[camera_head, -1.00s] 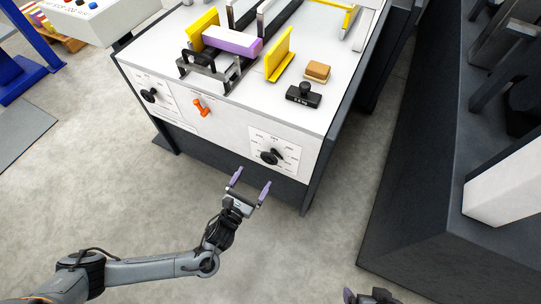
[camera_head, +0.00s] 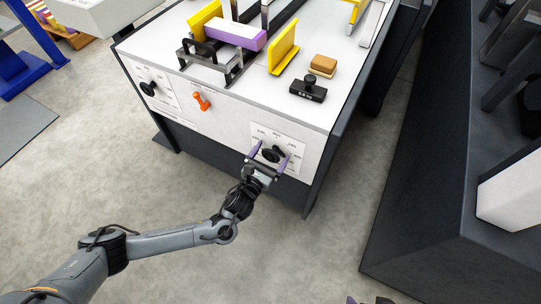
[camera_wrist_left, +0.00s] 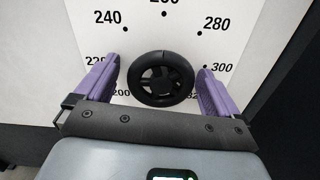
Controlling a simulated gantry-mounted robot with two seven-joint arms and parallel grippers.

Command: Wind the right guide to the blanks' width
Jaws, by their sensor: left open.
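The right guide's black handwheel (camera_head: 273,155) sits on a numbered white dial plate (camera_head: 290,139) on the machine's front. The handwheel (camera_wrist_left: 160,78) also shows in the left wrist view, with marks such as 240, 280 and 300 around it. My left gripper (camera_head: 270,154) is open, with its purple fingers on either side of the handwheel; a gap shows at each side in the wrist view. The yellow right guide (camera_head: 283,47) stands upright on the table top, apart from the white and purple stack of blanks (camera_head: 236,34). My right gripper (camera_head: 369,300) shows only partly at the bottom edge.
Another black knob (camera_head: 148,89) and an orange lever (camera_head: 202,100) are on the same front panel, to the left. A black weight (camera_head: 308,89) and a brown block (camera_head: 323,66) lie on the top. A dark machine stands at the right, with open floor in front.

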